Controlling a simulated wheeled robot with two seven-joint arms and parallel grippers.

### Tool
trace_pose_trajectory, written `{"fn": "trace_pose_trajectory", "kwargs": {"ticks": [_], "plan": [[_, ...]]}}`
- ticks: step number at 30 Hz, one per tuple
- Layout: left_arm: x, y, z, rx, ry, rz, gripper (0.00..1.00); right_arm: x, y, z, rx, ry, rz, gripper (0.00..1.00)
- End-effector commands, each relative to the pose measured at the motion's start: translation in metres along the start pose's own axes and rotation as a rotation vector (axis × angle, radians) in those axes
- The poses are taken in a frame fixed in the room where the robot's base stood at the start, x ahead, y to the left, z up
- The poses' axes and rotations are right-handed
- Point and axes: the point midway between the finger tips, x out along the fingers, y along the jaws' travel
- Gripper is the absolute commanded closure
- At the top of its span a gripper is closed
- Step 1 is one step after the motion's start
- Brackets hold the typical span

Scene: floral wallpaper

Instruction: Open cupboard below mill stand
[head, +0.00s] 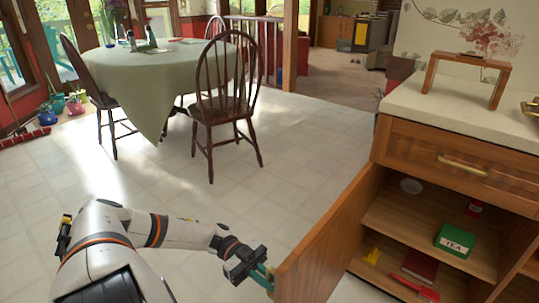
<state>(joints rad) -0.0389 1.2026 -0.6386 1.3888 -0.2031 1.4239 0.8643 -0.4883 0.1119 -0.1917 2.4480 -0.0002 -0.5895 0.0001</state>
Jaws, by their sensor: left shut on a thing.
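The cupboard door (328,243) stands wide open, swung out on the left side of the cupboard (425,215). My left gripper (259,271) is at the door's free edge, on its outer side, shut on the door's handle; the handle itself is mostly hidden by the fingers and the door. A wooden stand (470,60), likely the mill stand, is on the counter above. My right gripper is not in view.
A drawer with a brass handle (462,165) is shut above the opening. The pale counter (410,98) runs along the right. A wooden chair (228,100) and a cloth-covered table (150,75) stand farther back. The tiled floor (290,170) between is clear.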

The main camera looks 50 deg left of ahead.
Motion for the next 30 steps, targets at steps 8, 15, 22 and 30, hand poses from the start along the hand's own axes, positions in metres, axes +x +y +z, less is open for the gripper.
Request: {"fn": "trace_pose_trajectory", "kwargs": {"ticks": [8, 15, 22, 30], "plan": [[0.000, -0.001, -0.001, -0.001, 0.003, 0.000, 0.69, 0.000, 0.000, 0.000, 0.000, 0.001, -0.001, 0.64], [-0.005, 0.000, -0.001, 0.000, 0.003, 0.001, 0.69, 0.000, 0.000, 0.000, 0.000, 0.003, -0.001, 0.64], [-0.044, 0.001, -0.001, 0.000, 0.006, 0.005, 0.69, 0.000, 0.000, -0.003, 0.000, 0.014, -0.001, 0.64], [-0.099, 0.000, -0.002, 0.000, 0.005, 0.004, 0.69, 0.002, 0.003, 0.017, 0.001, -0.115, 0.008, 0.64]]}}
